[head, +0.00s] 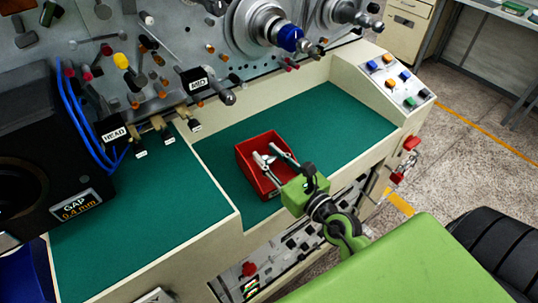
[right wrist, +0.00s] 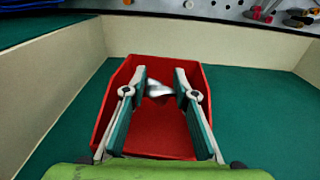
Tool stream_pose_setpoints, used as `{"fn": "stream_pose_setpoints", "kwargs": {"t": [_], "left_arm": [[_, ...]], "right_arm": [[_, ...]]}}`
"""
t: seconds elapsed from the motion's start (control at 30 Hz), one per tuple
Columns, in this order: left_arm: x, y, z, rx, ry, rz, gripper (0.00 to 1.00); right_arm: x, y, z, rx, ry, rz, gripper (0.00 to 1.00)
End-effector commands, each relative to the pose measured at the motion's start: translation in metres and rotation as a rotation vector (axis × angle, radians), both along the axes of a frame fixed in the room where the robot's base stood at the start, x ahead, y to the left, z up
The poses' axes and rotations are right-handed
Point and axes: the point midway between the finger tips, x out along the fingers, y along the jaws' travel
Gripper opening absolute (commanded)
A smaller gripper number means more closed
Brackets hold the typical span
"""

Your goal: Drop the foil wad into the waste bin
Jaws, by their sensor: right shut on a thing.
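The foil wad (right wrist: 158,89) is a small, shiny silver lump between the fingertips of my right gripper (right wrist: 160,84). The right gripper is shut on it. In the head view, my right gripper (head: 266,151) reaches over an open red box (head: 243,163), and the wad is hard to make out there. The red box also shows in the right wrist view (right wrist: 203,84), below and around the fingers. I cannot tell whether the wad touches the box. A blue rounded thing (head: 22,272), cut off at the lower left, may be the waste bin. My left gripper is not in view.
The red box stands on a green mat (head: 330,120) within cream raised edges. A button panel (head: 394,78) is at the right. Spindles (head: 288,38) and knobs stick out from the panel behind. A black gauge box (head: 75,204) and blue cables are at the left.

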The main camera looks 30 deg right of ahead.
Motion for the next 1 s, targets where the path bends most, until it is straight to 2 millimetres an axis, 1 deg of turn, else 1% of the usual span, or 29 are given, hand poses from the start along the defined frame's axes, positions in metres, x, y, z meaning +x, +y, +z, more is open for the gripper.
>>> {"fn": "stream_pose_setpoints", "kwargs": {"t": [0.03, 0.1, 0.37, 0.4, 0.43, 0.47, 0.7, 0.83, 0.93, 1.0], "left_arm": [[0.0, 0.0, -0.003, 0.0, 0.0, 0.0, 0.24], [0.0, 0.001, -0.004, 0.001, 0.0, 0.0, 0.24], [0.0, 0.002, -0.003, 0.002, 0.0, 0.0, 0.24], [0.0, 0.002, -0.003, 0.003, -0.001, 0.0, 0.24], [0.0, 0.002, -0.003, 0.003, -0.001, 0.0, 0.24], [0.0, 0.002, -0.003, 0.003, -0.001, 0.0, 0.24], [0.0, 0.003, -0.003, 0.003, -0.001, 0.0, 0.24], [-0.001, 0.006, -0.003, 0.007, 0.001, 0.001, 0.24], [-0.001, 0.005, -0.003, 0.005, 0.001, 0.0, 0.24], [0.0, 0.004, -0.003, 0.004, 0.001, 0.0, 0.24]], "right_arm": [[0.0, 0.0, -0.004, 0.0, 0.0, 0.0, 0.15], [0.0, 0.0, -0.004, 0.0, 0.0, 0.0, 0.15], [0.0, 0.0, -0.004, 0.0, 0.0, 0.0, 0.15], [0.0, 0.0, -0.004, 0.0, 0.0, 0.0, 0.34], [0.0, 0.0, -0.004, 0.0, 0.0, 0.0, 0.42], [0.0, 0.0, -0.004, 0.0, 0.0, 0.0, 0.46], [0.0, 0.0, -0.004, -0.001, 0.001, 0.0, 0.46], [-0.002, 0.0, -0.005, -0.001, 0.001, 0.0, 0.46], [-0.008, -0.001, -0.005, -0.003, 0.003, 0.001, 0.46], [-0.017, -0.002, -0.005, -0.004, 0.003, 0.001, 0.46]]}}
